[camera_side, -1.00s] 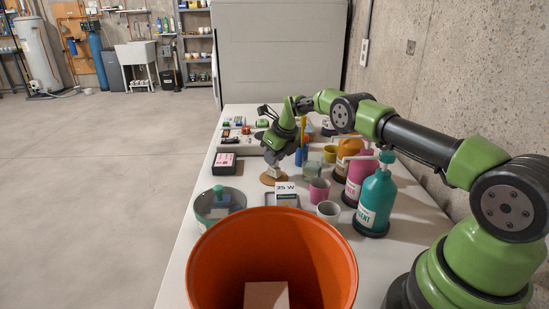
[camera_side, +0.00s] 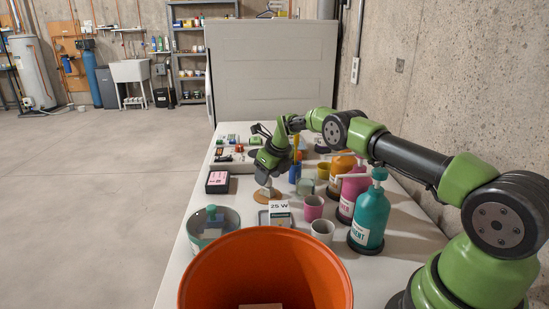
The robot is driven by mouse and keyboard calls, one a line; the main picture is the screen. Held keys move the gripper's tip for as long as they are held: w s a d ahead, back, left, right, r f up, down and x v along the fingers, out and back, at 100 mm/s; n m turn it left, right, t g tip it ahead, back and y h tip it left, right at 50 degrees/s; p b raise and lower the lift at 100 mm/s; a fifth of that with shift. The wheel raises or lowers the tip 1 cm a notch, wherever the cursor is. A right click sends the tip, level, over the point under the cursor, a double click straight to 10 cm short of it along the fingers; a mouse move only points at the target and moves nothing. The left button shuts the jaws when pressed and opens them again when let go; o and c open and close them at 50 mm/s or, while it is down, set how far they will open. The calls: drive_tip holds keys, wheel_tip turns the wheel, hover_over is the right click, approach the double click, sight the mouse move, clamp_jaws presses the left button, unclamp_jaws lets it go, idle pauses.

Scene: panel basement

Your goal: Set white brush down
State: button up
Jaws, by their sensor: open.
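My gripper (camera_side: 264,180) points down above a tan round piece (camera_side: 267,197) on the white table, left of the bottles. Its jaws are open. A small whitish piece shows between the jaws and the tan piece; it may be part of the white brush, but it is too small to tell. I cannot tell whether the jaws still touch it.
A "25 W" box (camera_side: 280,210), a pink cup (camera_side: 313,208) and a pale cup (camera_side: 322,231) stand nearer the camera. Pump bottles (camera_side: 371,212) line the right. An orange bucket (camera_side: 215,275), a glass bowl (camera_side: 207,235) and a black box (camera_side: 217,182) are also around.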

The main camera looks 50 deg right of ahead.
drive_tip(key=v, duration=1.2)
drive_tip(key=s+a+r+n+t, duration=0.2)
drive_tip(key=s+a+r+n, duration=1)
drive_tip(key=r+n, duration=0.4)
drive_tip(key=s+a+n+y, duration=0.1)
drive_tip(key=s+a+n, duration=0.2)
drive_tip(key=s+n, duration=0.5)
drive_tip(key=s+a+n+t+y, duration=0.1)
drive_tip(key=s+a+n, duration=0.2)
drive_tip(key=s+n, duration=0.5)
drive_tip(key=shift+s+a+f, duration=0.3)
drive_tip(key=shift+s+f, duration=0.15)
drive_tip(key=shift+s, duration=0.65)
